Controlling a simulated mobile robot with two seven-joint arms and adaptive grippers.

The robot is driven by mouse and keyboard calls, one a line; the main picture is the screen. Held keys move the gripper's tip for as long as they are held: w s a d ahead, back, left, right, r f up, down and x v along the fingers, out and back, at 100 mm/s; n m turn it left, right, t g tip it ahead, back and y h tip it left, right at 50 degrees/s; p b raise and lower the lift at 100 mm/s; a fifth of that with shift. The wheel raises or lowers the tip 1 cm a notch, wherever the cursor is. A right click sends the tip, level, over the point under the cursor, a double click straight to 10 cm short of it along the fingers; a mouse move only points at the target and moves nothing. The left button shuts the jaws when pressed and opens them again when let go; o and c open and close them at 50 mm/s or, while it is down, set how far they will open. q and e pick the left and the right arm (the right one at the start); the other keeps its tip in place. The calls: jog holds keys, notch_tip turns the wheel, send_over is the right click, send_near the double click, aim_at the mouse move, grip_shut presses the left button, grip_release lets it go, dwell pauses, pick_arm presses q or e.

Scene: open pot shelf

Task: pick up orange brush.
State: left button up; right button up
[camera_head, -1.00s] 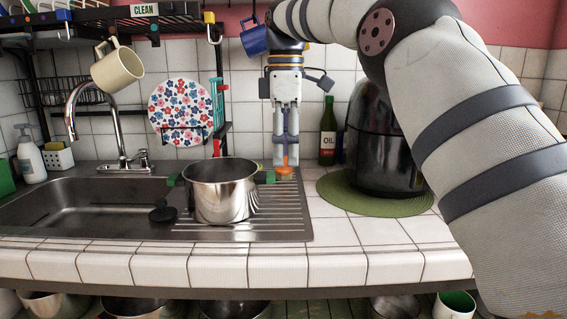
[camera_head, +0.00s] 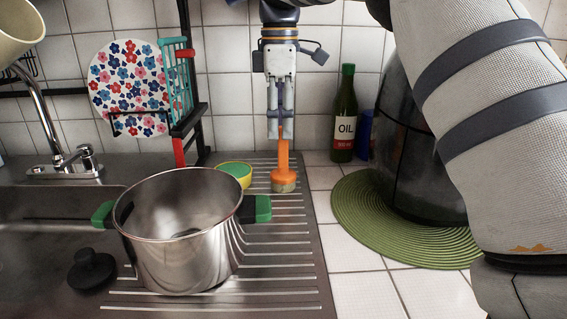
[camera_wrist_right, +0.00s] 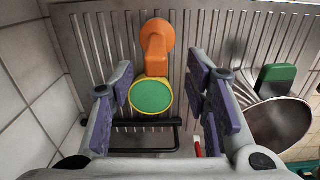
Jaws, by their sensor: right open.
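The orange brush (camera_head: 283,165) stands upright on the ribbed drainboard, its bristle end down. Its handle rises toward my right gripper (camera_head: 281,128). In the right wrist view the brush (camera_wrist_right: 157,38) shows from above, beyond the open fingers (camera_wrist_right: 160,82) and roughly midway between them sideways. The fingers are apart, with purple pads, and nothing is clamped. I cannot tell how far the handle top reaches between them. My left gripper is not in view.
A yellow-rimmed green round item (camera_head: 235,172) sits just left of the brush. A steel pot (camera_head: 185,240) with green handles stands in front. An oil bottle (camera_head: 344,125) and a dark appliance on a green mat (camera_head: 385,235) are right. The tiled wall is behind.

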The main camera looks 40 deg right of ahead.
aim_at(283, 167)
jog(key=f, duration=0.8)
jog(key=shift+d+f+p, duration=0.25)
jog(key=shift+d+p, duration=0.05)
jog(key=shift+d, duration=0.05)
grip_shut()
